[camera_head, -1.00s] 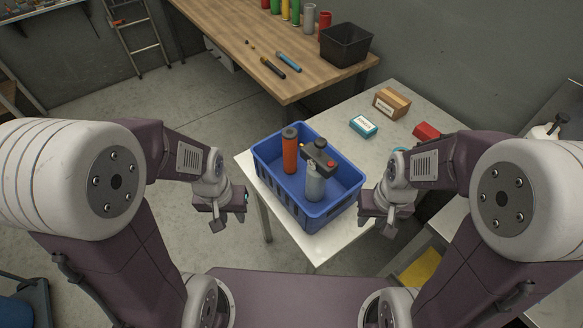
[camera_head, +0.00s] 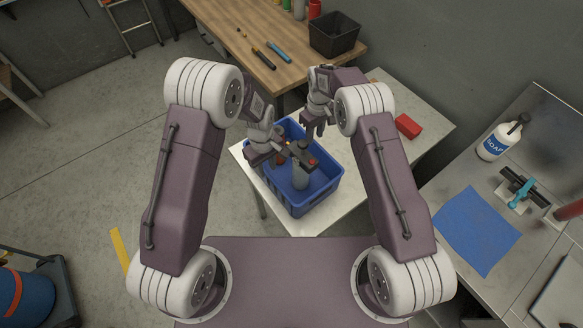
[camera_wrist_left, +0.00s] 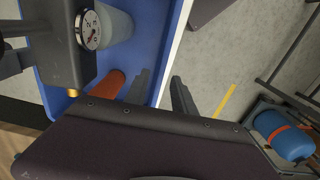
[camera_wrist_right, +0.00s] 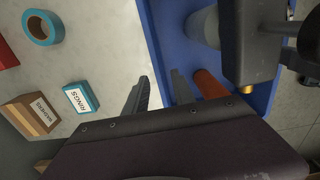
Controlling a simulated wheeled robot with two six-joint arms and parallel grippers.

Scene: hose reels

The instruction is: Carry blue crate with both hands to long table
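The blue crate (camera_head: 318,203) stands on a pale table, holding an orange-red cylinder (camera_wrist_left: 105,88) and a grey cylinder (camera_head: 300,178) with a dark gauge-bearing head. My left gripper (camera_head: 264,157) is at the crate's left rim. In the left wrist view its fingers (camera_wrist_left: 160,92) are apart, one on each side of the crate wall. My right gripper (camera_head: 315,128) is at the far right rim. In the right wrist view its fingers (camera_wrist_right: 157,90) are also apart, straddling the wall (camera_wrist_right: 158,45). A wooden-topped table (camera_head: 228,32) stands behind; I cannot tell whether it is the long table.
The pale table (camera_head: 352,180) also carries a red box (camera_head: 408,126), a tape roll (camera_wrist_right: 42,27) and small cartons (camera_wrist_right: 80,97). The wooden top holds a black bin (camera_head: 335,36) and tools. A steel counter (camera_head: 455,190) with a soap bottle (camera_head: 499,137) is at right.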

